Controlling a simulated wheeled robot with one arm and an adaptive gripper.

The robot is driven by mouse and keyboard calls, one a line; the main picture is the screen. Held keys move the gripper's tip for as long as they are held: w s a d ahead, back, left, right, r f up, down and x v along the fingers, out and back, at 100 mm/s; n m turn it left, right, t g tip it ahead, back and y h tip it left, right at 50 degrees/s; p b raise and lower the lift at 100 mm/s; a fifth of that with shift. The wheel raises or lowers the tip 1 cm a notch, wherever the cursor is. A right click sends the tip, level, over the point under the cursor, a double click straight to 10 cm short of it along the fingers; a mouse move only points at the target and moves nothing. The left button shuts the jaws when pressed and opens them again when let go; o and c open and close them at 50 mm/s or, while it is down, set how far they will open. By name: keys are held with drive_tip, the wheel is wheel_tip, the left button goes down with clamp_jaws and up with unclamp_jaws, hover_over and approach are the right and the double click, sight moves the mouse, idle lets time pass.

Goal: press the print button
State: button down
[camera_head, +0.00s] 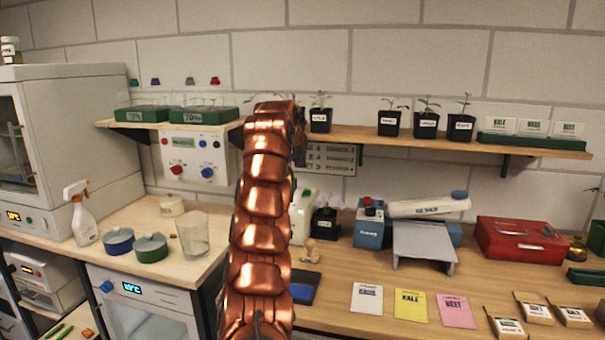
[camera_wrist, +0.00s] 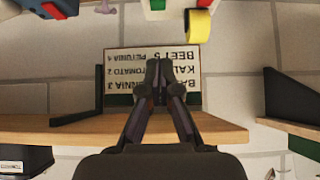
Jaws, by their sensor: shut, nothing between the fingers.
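No part marked as a print button can be made out. A white device with a green patch (camera_head: 301,211) stands on the bench, partly hidden behind my copper-coloured arm in the head view. What looks like the same device (camera_wrist: 156,5) is cut off at the top edge of the wrist view, beside a yellow roll (camera_wrist: 197,24). My gripper (camera_wrist: 156,68) is shut and empty in the wrist view, in front of a sign that appears upside down. The arm hides the gripper in the head view.
The sign (camera_head: 333,158) hangs under the wooden shelf (camera_head: 545,146), which holds potted seedlings. A blue box with a red button (camera_head: 369,226) and a red case (camera_head: 515,240) stand on the bench. Coloured seed packets (camera_head: 411,305) lie at its front. A knobbed panel (camera_head: 195,155) is on the left wall.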

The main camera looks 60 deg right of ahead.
drive_tip(key=p, duration=0.3)
hover_over(306, 193)
drive_tip(key=f, duration=0.6)
drive_tip(key=shift+a+f, duration=0.2)
drive_tip(key=shift+f, duration=0.15)
drive_tip(key=shift+f+b, duration=0.5)
drive_tip(key=shift+f, duration=1.35)
drive_tip(key=shift+s+a+f+b, duration=0.1)
drive_tip(key=shift+a+f+b, duration=0.05)
drive_tip(key=shift+f+b, duration=0.85)
drive_tip(key=shift+f, duration=0.25)
wheel_tip(306, 193, up, 6)
drive_tip(key=p, duration=0.4)
drive_tip(key=shift+f, duration=0.25)
drive_tip(key=b+v, duration=0.3)
drive_tip(key=v, duration=0.6)
drive_tip(key=shift+a+r, duration=0.2)
drive_tip(key=shift+a, duration=0.05)
